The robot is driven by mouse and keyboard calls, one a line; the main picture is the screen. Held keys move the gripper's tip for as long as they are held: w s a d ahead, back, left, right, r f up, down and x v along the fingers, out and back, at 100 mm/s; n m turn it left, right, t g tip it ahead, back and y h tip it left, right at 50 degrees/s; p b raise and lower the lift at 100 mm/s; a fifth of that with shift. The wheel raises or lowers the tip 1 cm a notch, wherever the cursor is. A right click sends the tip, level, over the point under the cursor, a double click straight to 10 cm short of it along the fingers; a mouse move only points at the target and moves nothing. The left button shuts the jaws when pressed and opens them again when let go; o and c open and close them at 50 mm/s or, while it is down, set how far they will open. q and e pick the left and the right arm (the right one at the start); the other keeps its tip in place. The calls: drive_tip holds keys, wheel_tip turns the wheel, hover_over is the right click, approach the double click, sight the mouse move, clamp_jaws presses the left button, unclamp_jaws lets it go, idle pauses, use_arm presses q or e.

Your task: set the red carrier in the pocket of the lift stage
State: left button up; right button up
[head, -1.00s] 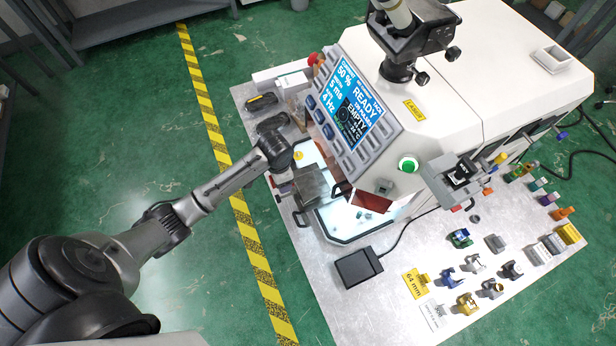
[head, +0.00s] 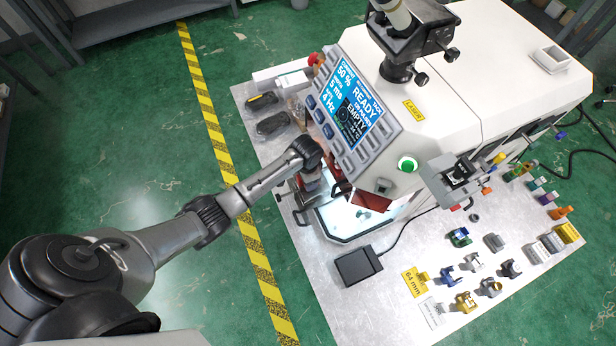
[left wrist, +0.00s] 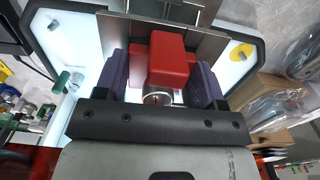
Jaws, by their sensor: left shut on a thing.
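The red carrier (left wrist: 167,58) is between the two purple fingers of my left gripper (left wrist: 160,85) in the left wrist view. The gripper is shut on it. A round metal piece shows at the carrier's near end. Beyond the carrier is a grey metal block (left wrist: 145,32) that looks like the lift stage. The pocket is hidden, and I cannot tell whether the carrier touches the stage. In the head view my left gripper (head: 309,184) is at the left opening of the machine's lit chamber, and my arm partly hides it. My right gripper is not in view.
The white machine (head: 460,70) has a screen (head: 355,108) reading READY and EMPTY. A black pedal (head: 357,267) stands in front of the chamber. Several small coloured fixtures, such as a gold one (head: 466,304), stand at the right. Dark tools (head: 272,124) lie left of the screen.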

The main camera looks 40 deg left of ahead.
use_arm(q)
drive_tip(key=shift+w+f, duration=0.25)
drive_tip(key=shift+f, duration=0.65)
drive_tip(key=o, duration=0.8)
drive_tip(key=shift+a, duration=0.1)
drive_tip(key=shift+o, duration=1)
drive_tip(key=shift+s, duration=0.1)
